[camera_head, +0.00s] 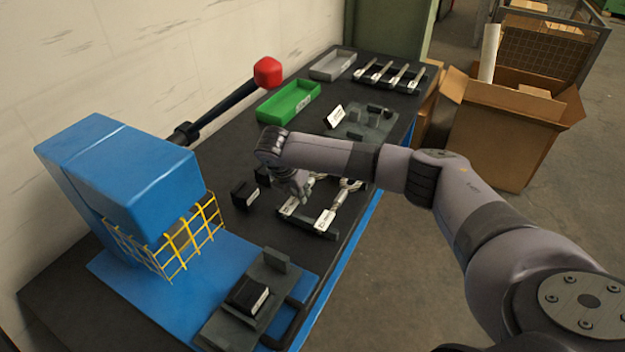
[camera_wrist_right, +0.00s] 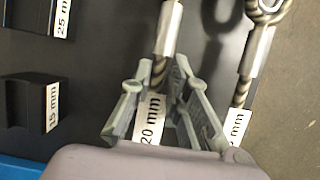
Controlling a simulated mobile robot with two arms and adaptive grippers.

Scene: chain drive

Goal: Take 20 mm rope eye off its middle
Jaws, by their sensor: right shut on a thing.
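The 20 mm rope eye is a steel wire rope (camera_wrist_right: 158,72) with a silver sleeve (camera_wrist_right: 169,28), lying in a dark rack (camera_head: 307,225). Its white 20 mm label (camera_wrist_right: 151,119) shows between the fingers in the right wrist view. My right gripper (camera_head: 300,188) is down at the rack in the head view. In the right wrist view its grey fingers (camera_wrist_right: 160,92) are shut on the rope, one on each side. The loop of this rope eye is cut off by the top edge of that view. My left gripper is not in view.
A second rope eye (camera_wrist_right: 256,52) lies close on the right. Dark blocks labelled 15 mm (camera_wrist_right: 22,103) and 25 mm (camera_wrist_right: 40,15) stand on the left. A blue press (camera_head: 130,180) with a yellow guard stands at the left, and a green tray (camera_head: 288,100) farther back.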

